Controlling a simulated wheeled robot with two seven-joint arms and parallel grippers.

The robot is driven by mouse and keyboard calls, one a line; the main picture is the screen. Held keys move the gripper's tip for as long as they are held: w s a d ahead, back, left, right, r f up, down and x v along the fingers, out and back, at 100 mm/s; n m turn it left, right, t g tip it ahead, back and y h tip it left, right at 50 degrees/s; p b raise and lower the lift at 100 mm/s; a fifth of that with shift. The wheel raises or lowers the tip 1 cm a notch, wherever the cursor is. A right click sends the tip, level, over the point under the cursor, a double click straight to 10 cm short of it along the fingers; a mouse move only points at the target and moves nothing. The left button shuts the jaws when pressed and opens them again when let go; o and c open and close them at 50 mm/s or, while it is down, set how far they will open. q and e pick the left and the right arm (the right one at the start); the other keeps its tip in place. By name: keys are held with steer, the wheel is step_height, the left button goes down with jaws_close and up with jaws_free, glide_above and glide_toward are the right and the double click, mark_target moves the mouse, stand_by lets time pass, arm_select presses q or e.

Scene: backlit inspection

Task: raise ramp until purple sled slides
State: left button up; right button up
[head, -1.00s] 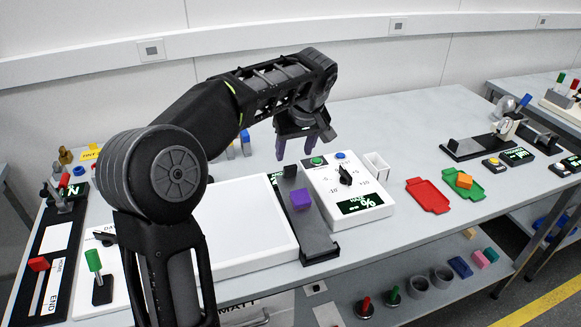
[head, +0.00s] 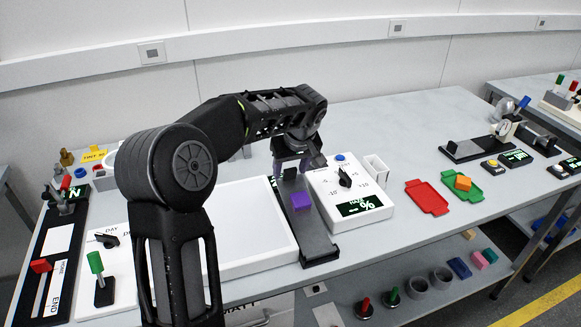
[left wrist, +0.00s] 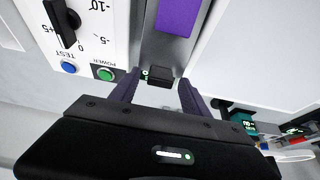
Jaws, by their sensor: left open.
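The purple sled (head: 301,201) sits on the dark grey ramp (head: 316,240), between the white light panel (head: 245,235) and the white control box (head: 362,209). In the left wrist view the sled (left wrist: 178,15) lies on the ramp (left wrist: 163,50), above a small black block (left wrist: 160,77) at the ramp's far end. My left gripper (head: 297,168) is open at that far end. In the wrist view its purple fingers (left wrist: 160,88) stand on either side of the black block; contact cannot be told. The ramp looks flat or nearly flat. My right gripper is not in view.
The control box has a black knob (head: 345,180) and a blue button (head: 340,157); its green button (left wrist: 104,74) is close to one finger. A white open box (head: 376,168) stands behind it. Red (head: 427,196) and green (head: 468,187) trays lie to the right.

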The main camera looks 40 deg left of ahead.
arm_select(q)
jaws_close()
stand_by(0.6)
steer(key=shift+r, duration=0.1)
stand_by(0.7)
